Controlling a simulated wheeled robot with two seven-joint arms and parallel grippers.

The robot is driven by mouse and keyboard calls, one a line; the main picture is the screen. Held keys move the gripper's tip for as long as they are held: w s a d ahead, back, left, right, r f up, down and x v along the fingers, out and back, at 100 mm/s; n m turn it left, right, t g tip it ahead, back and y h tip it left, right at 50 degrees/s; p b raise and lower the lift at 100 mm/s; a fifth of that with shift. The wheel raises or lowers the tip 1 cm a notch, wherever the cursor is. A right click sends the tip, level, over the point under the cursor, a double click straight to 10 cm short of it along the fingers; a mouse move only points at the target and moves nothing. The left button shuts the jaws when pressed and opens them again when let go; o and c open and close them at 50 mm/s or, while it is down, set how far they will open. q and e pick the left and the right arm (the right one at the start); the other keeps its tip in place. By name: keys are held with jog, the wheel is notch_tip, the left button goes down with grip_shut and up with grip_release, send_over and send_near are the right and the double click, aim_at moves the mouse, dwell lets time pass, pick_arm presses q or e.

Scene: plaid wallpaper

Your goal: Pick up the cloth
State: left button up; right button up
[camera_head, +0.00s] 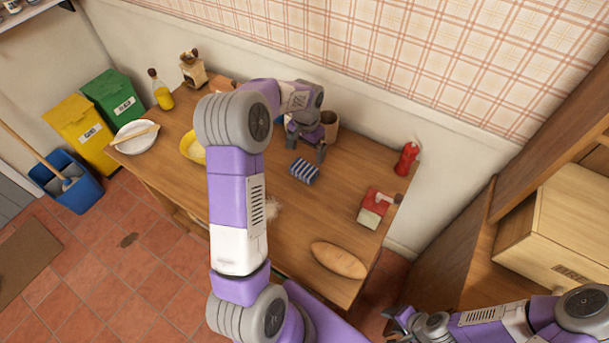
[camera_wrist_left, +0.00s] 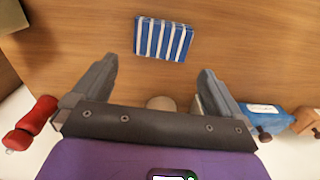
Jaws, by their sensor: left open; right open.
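The cloth (camera_head: 304,171) is a small folded piece with blue and white stripes. It lies flat on the wooden table (camera_head: 285,235), and it also shows at the top of the left wrist view (camera_wrist_left: 164,39). My left gripper (camera_head: 305,147) is over the table just behind the cloth. In the left wrist view my left gripper (camera_wrist_left: 160,70) has its fingers wide apart, with nothing between them and the cloth just beyond the tips. My right gripper (camera_head: 391,322) is open at the bottom right, off the table and far from the cloth.
A brown cup (camera_head: 330,124) stands behind my left gripper. A red bottle (camera_head: 406,159), a red and white box (camera_head: 372,210) and a bread loaf (camera_head: 339,260) are to the right. A yellow bowl (camera_head: 191,147) and white plate (camera_head: 137,137) are to the left. Table around the cloth is clear.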

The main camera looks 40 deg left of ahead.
aim_at(304, 168)
pick_arm(q)
notch_tip(304, 168, down, 3)
jog(key=shift+r+b, duration=0.2)
jog(key=shift+b, duration=0.1)
jog(key=f, duration=0.1)
jog(key=f+b, duration=0.1)
jog(key=f, duration=0.3)
jog(key=shift+s+a+f+b, duration=0.1)
jog(key=shift+s+f+b, duration=0.1)
jog(key=shift+s+b, duration=0.15)
jog(key=c, duration=0.7)
